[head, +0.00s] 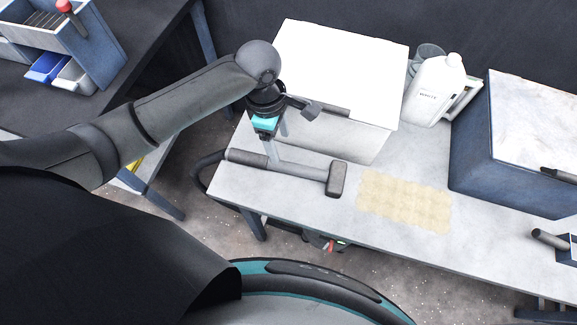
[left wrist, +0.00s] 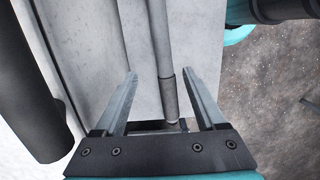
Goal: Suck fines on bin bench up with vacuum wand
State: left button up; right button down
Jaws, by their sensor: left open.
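The vacuum wand (head: 300,170) lies on the pale bin bench (head: 300,205), its dark grip and hose to the left and its blocky grey nozzle to the right. The fines (head: 405,203) are a flat tan patch on the bench, just right of the nozzle and apart from it. My left gripper (head: 278,148) is open above the wand, near where grip and tube meet. In the left wrist view my left gripper (left wrist: 160,76) has the wand tube (left wrist: 167,95) showing between its spread fingers, closer to the right one. Contact cannot be told. My right gripper is not seen.
A large white box (head: 335,75) stands close behind the wand. A white jug (head: 435,90) stands behind the fines, and a dark blue box (head: 515,150) to their right. Another bench with a bin rack (head: 90,45) is at upper left. The front bench strip is clear.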

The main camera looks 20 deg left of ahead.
pick_arm(q)
send_over(283, 163)
jog(key=f, duration=0.4)
jog(key=shift+w+a+b, duration=0.2)
jog(key=shift+w+b, duration=0.1)
jog(key=shift+b, duration=0.1)
jog(key=f, duration=0.1)
jog(key=f+b, duration=0.1)
jog(key=f, duration=0.3)
jog(key=shift+s+d+f+b, duration=0.1)
jog(key=shift+s+d+b, duration=0.15)
jog(key=shift+s+b, duration=0.1)
grip_shut()
